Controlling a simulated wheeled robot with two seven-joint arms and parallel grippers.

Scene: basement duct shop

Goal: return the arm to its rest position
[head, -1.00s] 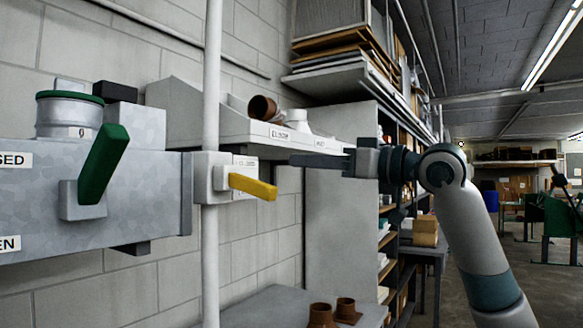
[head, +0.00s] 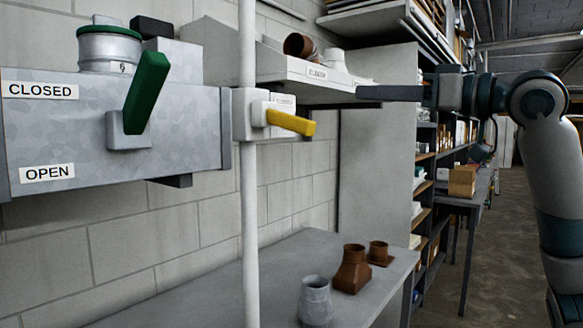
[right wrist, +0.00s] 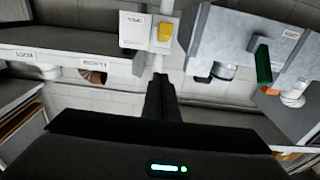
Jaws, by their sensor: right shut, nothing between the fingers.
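My right gripper (head: 390,93) is at the right in the head view, its fingers together and pointing left, with nothing held. In the right wrist view its dark fingers (right wrist: 161,100) show closed at the centre. A yellow lever (head: 290,122) on a small box on the white pipe (head: 249,190) is to the left of the fingertips, apart from them. A green handle (head: 147,92) on the grey duct (head: 60,130) stands tilted between the CLOSED and OPEN labels, nearer CLOSED in height. My left gripper is not in view.
A wall shelf (head: 310,72) with brown and white fittings is behind the fingers. A grey bench (head: 215,285) below holds a grey fitting (head: 316,300) and two brown fittings (head: 352,270). Shelving (head: 430,190) with boxes is at the right. The floor (head: 500,260) there is clear.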

